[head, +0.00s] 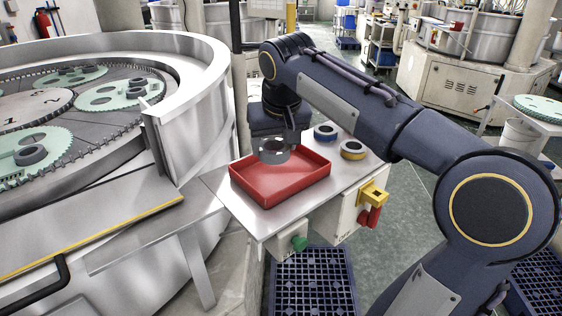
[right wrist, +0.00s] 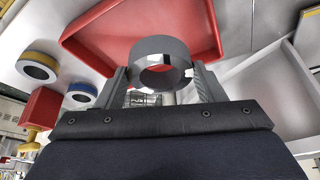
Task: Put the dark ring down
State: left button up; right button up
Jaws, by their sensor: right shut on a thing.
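The dark ring (head: 274,151) is a thick grey ring with a round hole. My right gripper (head: 285,142) is shut on it and holds it over the red tray (head: 268,199) on the steel side table. In the right wrist view the ring (right wrist: 161,46) sits between the two fingers of my right gripper (right wrist: 162,80), with the red tray (right wrist: 90,45) behind it. I cannot tell how far the ring is above the tray floor. No other thing shows in the tray. My left gripper is not in view.
A blue-banded ring (head: 326,132) and a yellow-banded ring (head: 353,150) stand on the table just right of the tray. The large round lapping machine (head: 190,120) with toothed green carriers stands at left. A green knob (head: 299,243) and a red-and-yellow switch (head: 372,200) are at the table's front.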

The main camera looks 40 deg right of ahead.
aim_at(279, 172)
jog(key=d+f, duration=0.1)
jog(key=w+d+f, duration=0.1)
jog(key=f, duration=0.1)
jog(key=shift+w+d+f, duration=0.1)
jog(key=shift+d+f, duration=0.05)
jog(key=shift+d, duration=0.1)
jog(key=shift+d+f, duration=0.1)
jog(key=shift+f, duration=1.55)
jog(key=shift+f, duration=0.1)
jog(key=o, duration=0.6)
jog(key=shift+f, duration=0.15)
jog(key=o, duration=0.5)
jog(key=shift+r, duration=0.35)
jog(key=p+v, duration=0.1)
jog(key=v, duration=1)
jog(key=shift+s+r, duration=0.25)
jog(key=shift+r, duration=0.1)
